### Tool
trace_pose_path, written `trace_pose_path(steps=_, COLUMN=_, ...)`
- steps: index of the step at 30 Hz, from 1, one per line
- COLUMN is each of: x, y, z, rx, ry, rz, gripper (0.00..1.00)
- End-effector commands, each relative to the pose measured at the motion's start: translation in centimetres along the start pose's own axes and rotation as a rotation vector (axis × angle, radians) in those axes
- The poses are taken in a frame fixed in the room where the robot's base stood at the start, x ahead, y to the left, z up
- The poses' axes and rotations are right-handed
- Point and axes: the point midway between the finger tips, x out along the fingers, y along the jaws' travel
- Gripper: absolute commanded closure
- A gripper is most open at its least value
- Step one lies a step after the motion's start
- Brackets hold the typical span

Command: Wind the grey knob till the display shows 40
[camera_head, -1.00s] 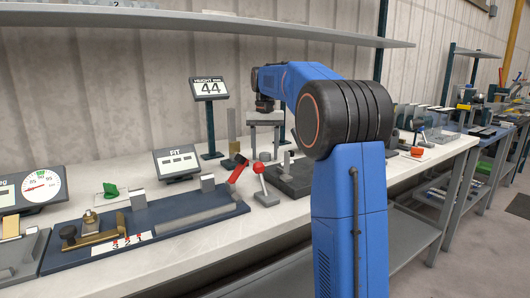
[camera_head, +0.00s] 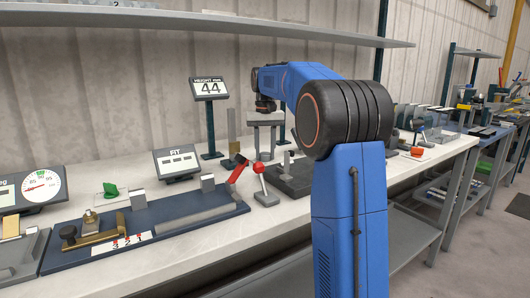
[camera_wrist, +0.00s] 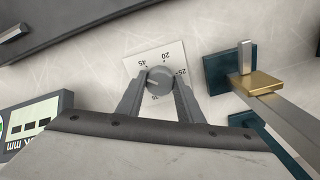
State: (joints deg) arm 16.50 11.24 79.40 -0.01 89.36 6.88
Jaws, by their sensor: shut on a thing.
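The grey knob (camera_wrist: 159,80) sits on a white square dial plate (camera_wrist: 143,62) with printed numbers, among them 20, 25, 35 and 45. My gripper (camera_wrist: 159,88) is shut on the knob, one finger on each side, in the wrist view. A pale pointer line shows on the knob's top. The height display (camera_head: 209,88) stands on a dark post in the head view and reads 44. In the head view my arm reaches over the bench, and the knob itself cannot be made out there.
A brass block on a dark teal base (camera_wrist: 256,82) stands right of the knob. In the head view, a FIT display (camera_head: 177,162), a blue fixture board (camera_head: 170,217) and a red-handled lever (camera_head: 261,178) lie left of my arm. A shelf (camera_head: 200,25) runs above.

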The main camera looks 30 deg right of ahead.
Motion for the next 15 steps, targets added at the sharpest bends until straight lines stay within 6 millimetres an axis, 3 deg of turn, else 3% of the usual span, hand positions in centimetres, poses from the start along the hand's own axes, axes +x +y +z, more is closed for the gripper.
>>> trace_pose_path(steps=15, x=-0.03, y=0.08, z=-0.02, rx=-0.433, ry=0.000, rz=0.000, gripper=0.89)
